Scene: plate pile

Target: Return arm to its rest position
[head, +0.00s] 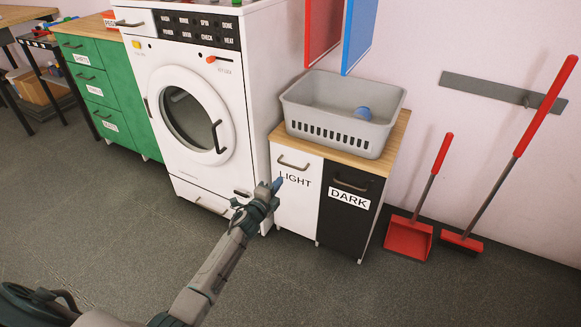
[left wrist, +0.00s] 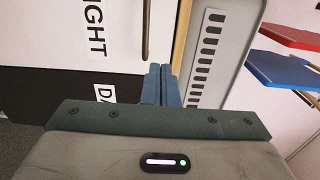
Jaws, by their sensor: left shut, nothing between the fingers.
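My left gripper (head: 276,186) is shut and empty. In the head view its arm reaches up from the bottom left, and the blue fingertips appear in front of the white LIGHT cabinet door (head: 293,195). In the left wrist view the two blue fingers (left wrist: 159,84) lie together with nothing between them. Behind them there are the cabinet's wooden top edge and the grey basket (left wrist: 212,60). My right gripper is not in view.
A white washing machine (head: 250,125) stands left of the cabinet. The black DARK door (head: 345,225) is on its right. A grey basket (head: 365,140) holding a blue item (head: 362,113) sits on top. A red dustpan (head: 408,238) and broom (head: 461,241) stand at right. The floor in front is clear.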

